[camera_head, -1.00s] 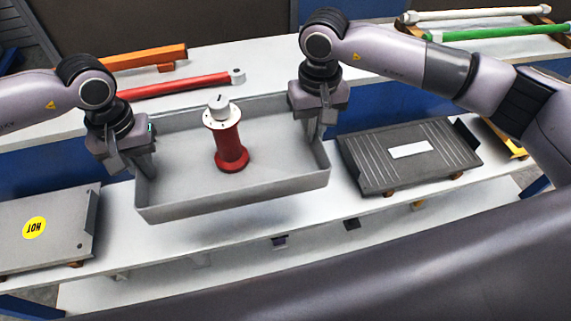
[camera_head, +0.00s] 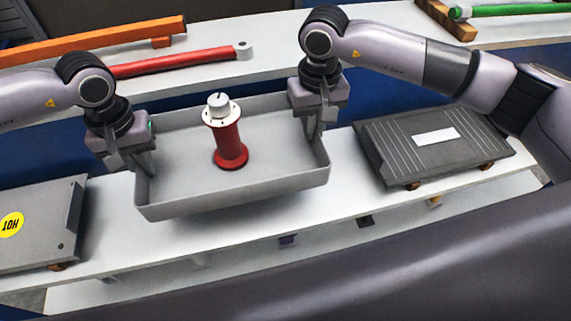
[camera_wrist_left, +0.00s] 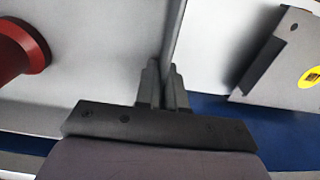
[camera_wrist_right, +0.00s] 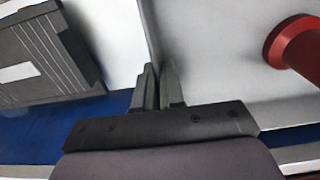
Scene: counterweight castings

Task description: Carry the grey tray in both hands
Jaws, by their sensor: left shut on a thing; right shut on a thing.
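The grey tray (camera_head: 270,195) is a shallow open box, held between my two grippers above the white bench. A red spool-shaped thing with a white top (camera_head: 230,150) stands upright inside it, a little left of the middle. My left gripper (camera_head: 146,172) is shut on the tray's left wall, which also shows between the fingers in the left wrist view (camera_wrist_left: 176,40). My right gripper (camera_head: 318,132) is shut on the tray's right wall, seen between the fingers in the right wrist view (camera_wrist_right: 150,35). The fingertips are partly hidden by the walls.
A grey plate with a yellow HOT label (camera_head: 40,225) lies on the white bench (camera_head: 250,235) at left. A dark ribbed plate (camera_head: 430,145) lies at right. Red (camera_head: 180,62), orange (camera_head: 90,42) and green (camera_head: 510,10) bars lie on the rear bench.

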